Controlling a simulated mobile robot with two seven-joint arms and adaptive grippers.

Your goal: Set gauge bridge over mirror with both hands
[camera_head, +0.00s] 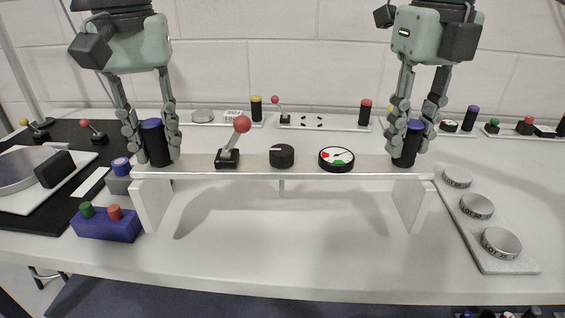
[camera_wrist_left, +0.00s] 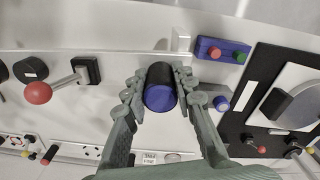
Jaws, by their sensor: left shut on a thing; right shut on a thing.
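The gauge bridge (camera_head: 300,170) is a long pale bar on two white end legs. It carries a red-ball lever, a black knob and a round dial gauge (camera_head: 337,159). My left gripper (camera_head: 153,144) is shut on its left black post with a blue top, which also shows in the left wrist view (camera_wrist_left: 160,88). My right gripper (camera_head: 408,144) is shut on its right blue-topped post (camera_head: 411,135). A shadow lies beneath; I cannot tell whether the legs touch the table. A grey disc (camera_head: 14,172) on a white plate at far left may be the mirror.
A blue button box (camera_head: 107,224) is close to the bridge's left leg. A plate with several round weights (camera_head: 510,263) lies at right. Panels with levers and knobs (camera_head: 325,123) line the back. The table in front of the bridge is clear.

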